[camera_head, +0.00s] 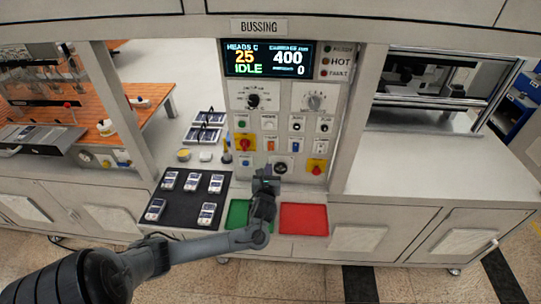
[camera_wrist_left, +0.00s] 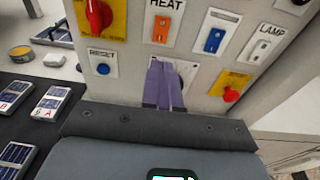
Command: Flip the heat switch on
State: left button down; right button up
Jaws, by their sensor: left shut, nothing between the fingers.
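The heat switch is an orange rocker (camera_wrist_left: 162,27) on a white plate marked HEAT, on the upright control panel. It also shows small in the head view as an orange rocker (camera_head: 270,145). My left gripper (camera_head: 266,172) is in front of the lower panel, below the switch. In the left wrist view its two fingers (camera_wrist_left: 163,72) are together and empty, with the tips just below the HEAT plate. I cannot tell whether the tips touch the panel. They partly hide a plate right of the RESET button. Which way the rocker is tipped is not clear.
A red knob on yellow (camera_wrist_left: 98,14), a blue RESET button (camera_wrist_left: 103,68), a blue rocker (camera_wrist_left: 213,40) and a red button on yellow (camera_wrist_left: 231,95) surround the switch. The display (camera_head: 268,58) reads IDLE. A black mat (camera_head: 186,216) with several small panels, a green pad and a red pad (camera_head: 304,219) lie below.

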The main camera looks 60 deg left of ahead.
aim_at(271, 150)
pick_arm(q)
jog(key=x, duration=1)
pick_arm(e)
jog(key=shift+a, duration=0.1)
pick_arm(q)
jog(key=shift+s, duration=0.15)
